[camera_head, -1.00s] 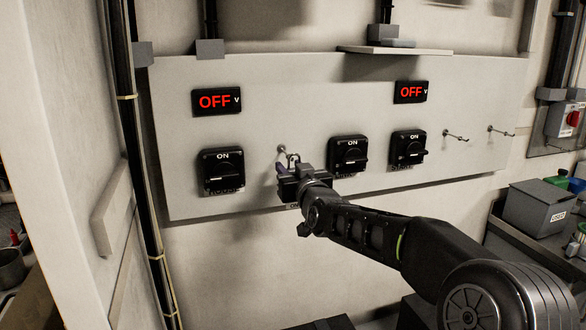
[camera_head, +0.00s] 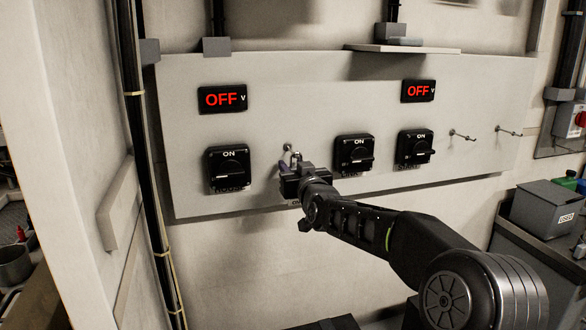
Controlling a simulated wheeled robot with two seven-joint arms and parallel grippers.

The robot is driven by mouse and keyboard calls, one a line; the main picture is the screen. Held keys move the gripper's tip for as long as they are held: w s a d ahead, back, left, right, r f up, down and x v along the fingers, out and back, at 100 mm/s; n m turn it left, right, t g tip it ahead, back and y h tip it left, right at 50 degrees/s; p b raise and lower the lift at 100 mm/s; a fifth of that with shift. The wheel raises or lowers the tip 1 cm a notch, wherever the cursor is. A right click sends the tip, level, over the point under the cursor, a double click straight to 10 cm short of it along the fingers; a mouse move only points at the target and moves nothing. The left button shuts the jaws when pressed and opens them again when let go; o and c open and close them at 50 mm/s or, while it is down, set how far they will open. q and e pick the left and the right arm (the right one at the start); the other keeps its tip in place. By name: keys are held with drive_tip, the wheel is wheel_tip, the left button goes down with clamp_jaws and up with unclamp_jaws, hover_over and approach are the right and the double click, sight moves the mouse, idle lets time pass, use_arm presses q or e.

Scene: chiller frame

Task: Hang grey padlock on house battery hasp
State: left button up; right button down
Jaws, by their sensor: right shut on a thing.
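The house battery switch (camera_head: 229,168) is a black box with a rotary knob, marked ON above and HOUSE below, at the left of the pale panel. Its hasp is too small to make out. My right gripper (camera_head: 290,178) is at the panel between this switch and the middle one, just below a wall hook (camera_head: 287,148). It is shut on a padlock, of which a metal shackle (camera_head: 296,157) shows above the jaws. The padlock's body is mostly hidden, so its colour is unclear. A small purple thing (camera_head: 283,165) shows beside the jaws. My left gripper is out of view.
The link switch (camera_head: 354,153) and start switch (camera_head: 415,147) are right of my gripper. Two empty-looking hooks (camera_head: 462,136) stick out farther right. Red OFF displays (camera_head: 222,99) sit above. A grey USED bin (camera_head: 548,208) stands at the right.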

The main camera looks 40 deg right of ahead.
idle(0.3)
drive_tip(key=c, duration=0.9)
unclamp_jaws()
drive_tip(key=shift+s, duration=0.1)
drive_tip(key=shift+s+a, duration=0.1)
drive_tip(key=shift+s, duration=0.15)
drive_tip(key=b+v, duration=0.1)
drive_tip(key=v, duration=0.6)
drive_tip(key=shift+b, duration=0.4)
